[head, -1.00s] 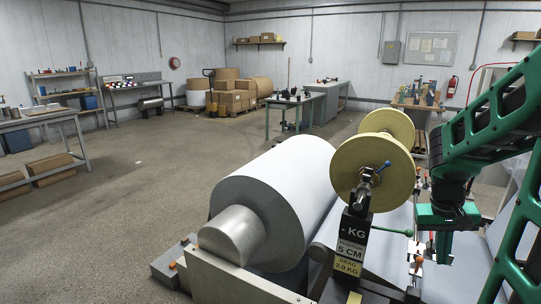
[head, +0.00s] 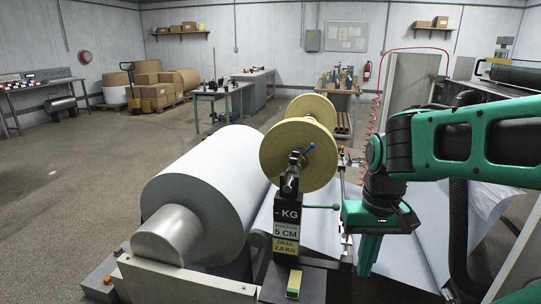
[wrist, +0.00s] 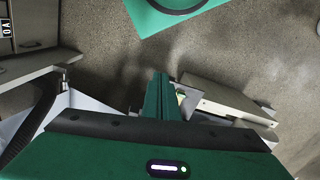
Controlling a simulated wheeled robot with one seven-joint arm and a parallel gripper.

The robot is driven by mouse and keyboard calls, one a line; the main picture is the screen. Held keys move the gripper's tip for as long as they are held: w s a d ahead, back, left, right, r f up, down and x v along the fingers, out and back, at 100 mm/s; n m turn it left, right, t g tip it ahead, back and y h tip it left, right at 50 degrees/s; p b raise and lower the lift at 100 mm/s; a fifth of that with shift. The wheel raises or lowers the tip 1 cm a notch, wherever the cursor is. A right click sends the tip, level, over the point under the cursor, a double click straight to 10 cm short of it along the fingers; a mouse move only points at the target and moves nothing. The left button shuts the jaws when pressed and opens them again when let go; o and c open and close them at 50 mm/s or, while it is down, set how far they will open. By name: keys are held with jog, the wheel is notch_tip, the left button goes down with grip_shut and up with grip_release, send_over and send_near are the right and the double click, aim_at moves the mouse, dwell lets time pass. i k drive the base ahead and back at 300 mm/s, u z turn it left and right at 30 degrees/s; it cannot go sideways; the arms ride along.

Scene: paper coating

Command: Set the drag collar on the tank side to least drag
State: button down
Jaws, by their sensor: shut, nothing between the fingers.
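A yellow-flanged spool (head: 283,158) stands beside the large white paper roll (head: 215,185). A small blue-tipped lever (head: 309,148) shows at the spool's hub, above a dark metal fitting (head: 291,172). I cannot tell which part is the drag collar. A black readout post (head: 287,232) below shows "- KG", "POSITION 5 CM" and "DRAG 2.0 KG". My gripper (head: 369,255) is shut and empty, pointing down to the right of the post and apart from it. Its closed green fingers (wrist: 160,90) also show in the wrist view.
A green-knobbed lever (head: 335,207) sticks out between the post and my gripper. A metal roll shaft end (head: 170,235) and pale frame (head: 185,280) lie at front left. White sheeting (head: 440,240) spreads at right. Open floor lies left.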

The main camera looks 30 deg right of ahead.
aim_at(312, 145)
jog(key=u, duration=1.35)
jog(key=k, duration=0.5)
jog(key=z, duration=1.65)
jog(key=i, duration=1)
